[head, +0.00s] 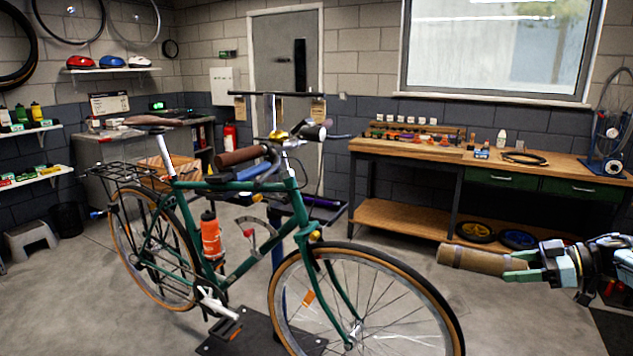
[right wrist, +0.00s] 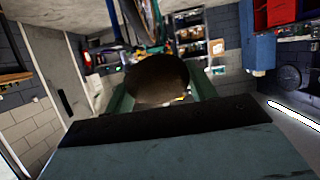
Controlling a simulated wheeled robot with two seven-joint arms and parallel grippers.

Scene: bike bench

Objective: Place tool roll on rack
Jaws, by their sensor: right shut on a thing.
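The tan tool roll (head: 480,261) is held out level at the right of the head view, in front of the workbench. My right gripper (head: 522,268) is shut on its right end. In the right wrist view the tool roll (right wrist: 157,80) is a dark brown rounded shape between the two green fingers. The black wire rack (head: 122,172) sits over the rear wheel of the green bike (head: 232,187), at the left. The roll is well apart from the rack, with the bike's front end between them. My left gripper is not in view.
The bike stands on a dark stand base (head: 255,335). A wooden workbench (head: 400,152) with parts on top runs along the back right wall. A crate (head: 165,170) shows behind the rack. A grey stool (head: 32,238) stands at far left. Floor right of the front wheel is clear.

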